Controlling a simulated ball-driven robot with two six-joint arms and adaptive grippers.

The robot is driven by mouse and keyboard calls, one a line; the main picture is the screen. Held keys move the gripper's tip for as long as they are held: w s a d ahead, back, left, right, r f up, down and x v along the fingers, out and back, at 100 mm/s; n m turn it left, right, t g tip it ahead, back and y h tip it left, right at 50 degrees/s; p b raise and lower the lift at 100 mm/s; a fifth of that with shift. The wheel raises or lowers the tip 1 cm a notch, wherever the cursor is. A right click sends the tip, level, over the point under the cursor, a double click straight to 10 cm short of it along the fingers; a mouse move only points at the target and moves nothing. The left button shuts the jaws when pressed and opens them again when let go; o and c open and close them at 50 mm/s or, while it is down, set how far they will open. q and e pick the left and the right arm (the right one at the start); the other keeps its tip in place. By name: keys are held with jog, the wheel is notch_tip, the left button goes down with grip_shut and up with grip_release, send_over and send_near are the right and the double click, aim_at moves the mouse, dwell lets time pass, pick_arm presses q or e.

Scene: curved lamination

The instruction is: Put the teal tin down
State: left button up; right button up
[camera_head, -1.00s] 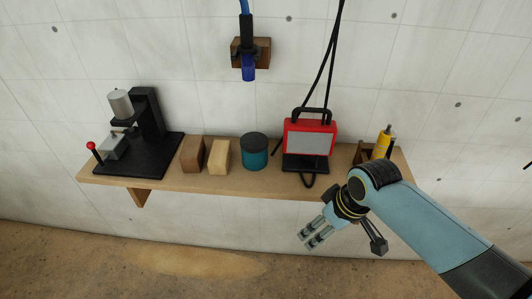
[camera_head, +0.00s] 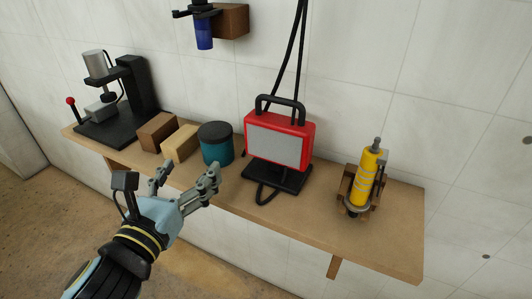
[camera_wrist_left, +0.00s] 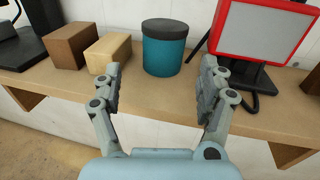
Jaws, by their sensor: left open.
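The teal tin (camera_head: 217,149) with a dark lid stands upright on the wooden shelf (camera_head: 300,225), between a pale wood block and a red lamp. It also shows in the left wrist view (camera_wrist_left: 163,55), beyond and between my fingertips. My left gripper (camera_head: 188,176) is open and empty in front of the shelf, its fingers pointing toward the tin. In the left wrist view the gripper (camera_wrist_left: 160,80) has its fingers spread wide, apart from the tin. My right gripper is in neither current view.
Left of the tin are a pale block (camera_head: 181,144), a brown block (camera_head: 158,132) and a black press (camera_head: 125,100). Right of it stand the red lamp (camera_head: 280,138) with hanging cables and a yellow cylinder (camera_head: 366,178) in a wooden holder. Bare shelf lies between lamp and holder.

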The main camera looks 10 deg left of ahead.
aim_at(216, 136)
pick_arm(q)
jog(key=w, duration=0.2)
jog(key=w+d, duration=0.1)
jog(key=w, duration=0.2)
jog(key=shift+w+d+r+p, duration=0.15)
jog(key=shift+w+r+p, duration=0.1)
jog(key=shift+w+p, duration=0.15)
jog(key=w, duration=0.2)
jog(key=w+d, duration=0.1)
jog(key=w, duration=0.2)
jog(key=shift+c, duration=0.3)
jog(key=shift+r, duration=0.1)
jog(key=c, duration=1)
